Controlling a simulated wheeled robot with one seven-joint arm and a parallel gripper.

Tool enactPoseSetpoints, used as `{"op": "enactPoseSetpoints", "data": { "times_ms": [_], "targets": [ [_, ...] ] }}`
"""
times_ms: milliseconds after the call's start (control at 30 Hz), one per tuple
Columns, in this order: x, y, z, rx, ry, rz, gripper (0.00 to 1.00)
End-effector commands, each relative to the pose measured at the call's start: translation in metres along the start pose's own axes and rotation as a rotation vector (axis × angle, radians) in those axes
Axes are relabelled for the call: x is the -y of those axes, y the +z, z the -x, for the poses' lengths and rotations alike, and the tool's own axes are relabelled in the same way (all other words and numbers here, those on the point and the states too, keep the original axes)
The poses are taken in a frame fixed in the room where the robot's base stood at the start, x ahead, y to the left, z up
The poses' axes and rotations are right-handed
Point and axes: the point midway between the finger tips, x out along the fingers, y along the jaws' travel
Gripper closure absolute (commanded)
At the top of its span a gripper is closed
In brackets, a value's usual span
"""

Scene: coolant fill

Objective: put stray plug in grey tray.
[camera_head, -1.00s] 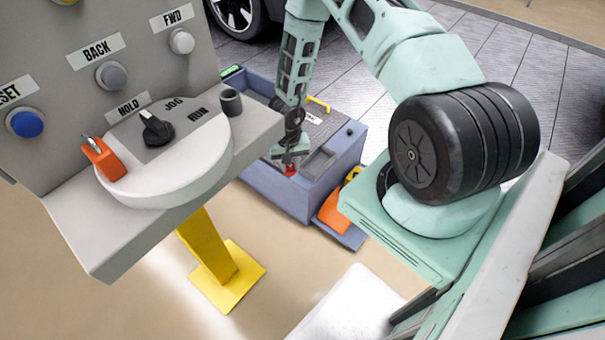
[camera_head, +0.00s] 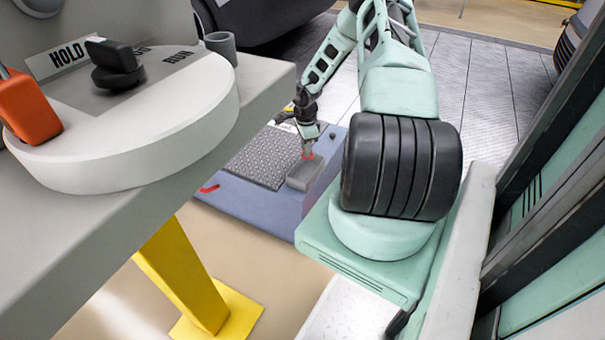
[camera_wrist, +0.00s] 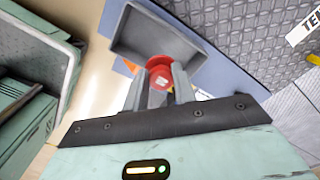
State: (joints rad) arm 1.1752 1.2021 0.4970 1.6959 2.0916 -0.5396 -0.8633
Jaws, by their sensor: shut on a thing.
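A red round plug (camera_wrist: 161,76) is held between the two fingers of my gripper (camera_wrist: 160,90) in the wrist view. In the head view my gripper (camera_head: 307,151) hangs over the blue-grey cart with a bit of red plug (camera_head: 309,156) at its tips. The grey tray (camera_wrist: 137,42) lies just beyond the plug in the wrist view, and the plug overlaps its near edge in the picture. In the head view the grey tray (camera_head: 303,175) sits at the cart's right corner, right below the gripper. I cannot tell the exact height of the plug above it.
The blue-grey cart (camera_head: 262,205) has a dark textured mat (camera_head: 262,158) beside the tray. A grey control panel with a HOLD dial (camera_head: 150,130) stands close on the left, on a yellow post (camera_head: 185,280). A car (camera_head: 270,20) is behind the cart.

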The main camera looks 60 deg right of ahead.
Motion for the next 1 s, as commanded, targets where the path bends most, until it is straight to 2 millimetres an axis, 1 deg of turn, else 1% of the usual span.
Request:
{"op": "enactPoseSetpoints", "data": {
  "times_ms": [33, 100, 333, 533, 600, 833, 933, 967, 1000],
  "targets": [
    [-0.001, 0.001, -0.012, 0.000, 0.002, 0.002, 0.94],
    [-0.001, 0.001, -0.025, 0.000, 0.002, 0.004, 0.94],
    [-0.001, 0.001, -0.047, 0.000, 0.001, 0.005, 0.94],
    [-0.001, 0.002, -0.080, 0.000, 0.001, 0.007, 0.94],
    [0.000, 0.001, -0.084, -0.001, 0.000, 0.007, 0.94],
    [0.000, 0.001, -0.083, -0.001, -0.001, 0.007, 0.94],
    [0.000, 0.001, -0.086, 0.000, 0.000, 0.006, 0.94],
    [0.000, 0.001, -0.086, 0.000, 0.000, 0.006, 0.70],
    [0.000, 0.001, -0.086, 0.000, 0.000, 0.006, 0.59]
  ]
}}
